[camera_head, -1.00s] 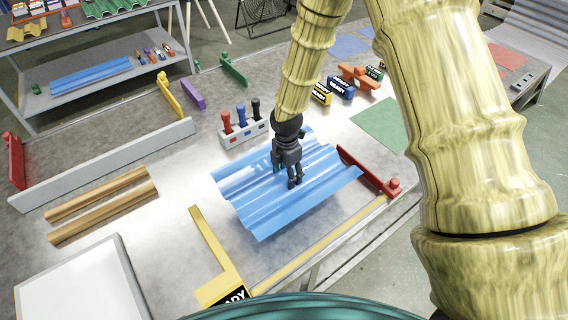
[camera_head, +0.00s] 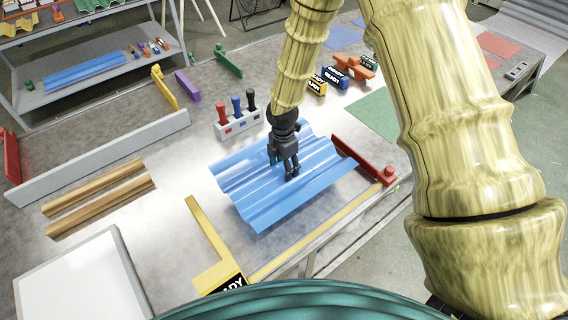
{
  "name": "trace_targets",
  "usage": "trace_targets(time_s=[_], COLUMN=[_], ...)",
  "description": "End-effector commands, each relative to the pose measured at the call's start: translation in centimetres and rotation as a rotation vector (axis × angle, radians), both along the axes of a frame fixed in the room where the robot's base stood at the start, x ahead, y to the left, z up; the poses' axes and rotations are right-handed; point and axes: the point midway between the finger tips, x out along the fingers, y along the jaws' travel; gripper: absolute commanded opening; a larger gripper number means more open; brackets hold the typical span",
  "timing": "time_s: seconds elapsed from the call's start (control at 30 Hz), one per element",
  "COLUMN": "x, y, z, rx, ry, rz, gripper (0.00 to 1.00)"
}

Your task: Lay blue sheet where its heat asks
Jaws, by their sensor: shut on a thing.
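The blue corrugated sheet (camera_head: 265,205) is in the middle of the head view, above the right part of the grey table (camera_head: 150,225). My gripper (camera_head: 289,172) is shut on the sheet near its middle, with the fingers pointing down. I cannot tell how far the sheet is from the table top. A red bar (camera_head: 362,160) lies just right of the sheet, and a yellow L-shaped piece (camera_head: 212,240) lies to its left and front.
Two wooden strips (camera_head: 98,198) and a white-topped panel (camera_head: 82,282) lie at left. A holder with red, blue and black handles (camera_head: 238,120) stands behind the sheet. Labelled blocks (camera_head: 335,78) and coloured mats (camera_head: 372,113) lie farther back. Another blue sheet (camera_head: 85,72) rests on the rear shelf.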

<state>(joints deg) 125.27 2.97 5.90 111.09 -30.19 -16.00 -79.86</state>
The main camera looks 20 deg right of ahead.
Motion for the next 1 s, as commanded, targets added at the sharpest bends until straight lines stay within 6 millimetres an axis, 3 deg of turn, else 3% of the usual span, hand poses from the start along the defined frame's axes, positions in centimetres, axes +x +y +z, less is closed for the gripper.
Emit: trace_targets(time_s=[1.0], x=[0.0], y=[0.0], z=[-5.4], rx=[0.000], ry=[-0.001], rz=[0.000], gripper=[0.11])
